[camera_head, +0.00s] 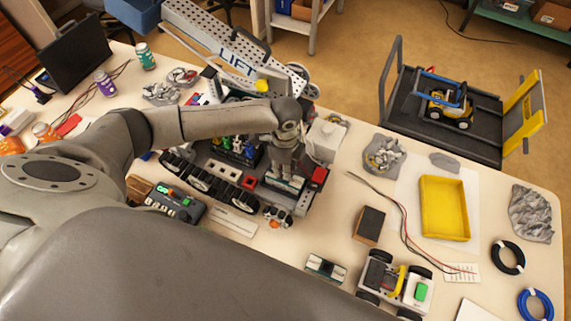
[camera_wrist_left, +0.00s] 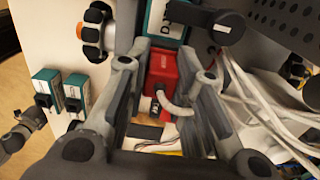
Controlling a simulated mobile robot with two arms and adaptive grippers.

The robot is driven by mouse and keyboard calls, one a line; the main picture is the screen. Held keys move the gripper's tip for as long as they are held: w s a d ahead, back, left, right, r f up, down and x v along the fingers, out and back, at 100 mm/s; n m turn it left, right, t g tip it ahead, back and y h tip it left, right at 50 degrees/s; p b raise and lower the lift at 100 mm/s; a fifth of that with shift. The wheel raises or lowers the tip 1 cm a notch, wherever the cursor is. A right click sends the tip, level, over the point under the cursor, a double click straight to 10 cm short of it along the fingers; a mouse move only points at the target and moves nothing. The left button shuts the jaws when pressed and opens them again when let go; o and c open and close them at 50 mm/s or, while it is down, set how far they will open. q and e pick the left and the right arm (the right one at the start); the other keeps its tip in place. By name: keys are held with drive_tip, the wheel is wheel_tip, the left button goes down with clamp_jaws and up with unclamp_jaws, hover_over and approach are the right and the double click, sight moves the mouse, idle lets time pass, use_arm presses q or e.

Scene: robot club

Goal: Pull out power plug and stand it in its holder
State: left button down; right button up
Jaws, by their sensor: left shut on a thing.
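My left gripper (camera_head: 283,172) reaches down into the wheeled robot on the table. In the left wrist view its two fingers (camera_wrist_left: 165,95) stand on either side of a red plug (camera_wrist_left: 161,72) with a grey cable, and it is shut on it. A teal-and-white module (camera_wrist_left: 175,22) is just beyond the plug. In the head view the gripper hides the plug and its socket. I cannot tell whether the plug is still seated. I cannot single out its holder.
Loose white cables (camera_wrist_left: 265,110) run beside the right finger. A LIFT arm (camera_head: 235,50) rises behind. A yellow tray (camera_head: 445,208) and small wheeled car (camera_head: 397,282) lie on the right.

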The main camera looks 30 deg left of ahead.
use_arm(q)
drive_tip(key=shift+r+p, duration=0.85)
drive_tip(key=shift+r, duration=0.05)
drive_tip(key=shift+r, duration=1.2)
drive_tip(key=shift+r, duration=0.85)
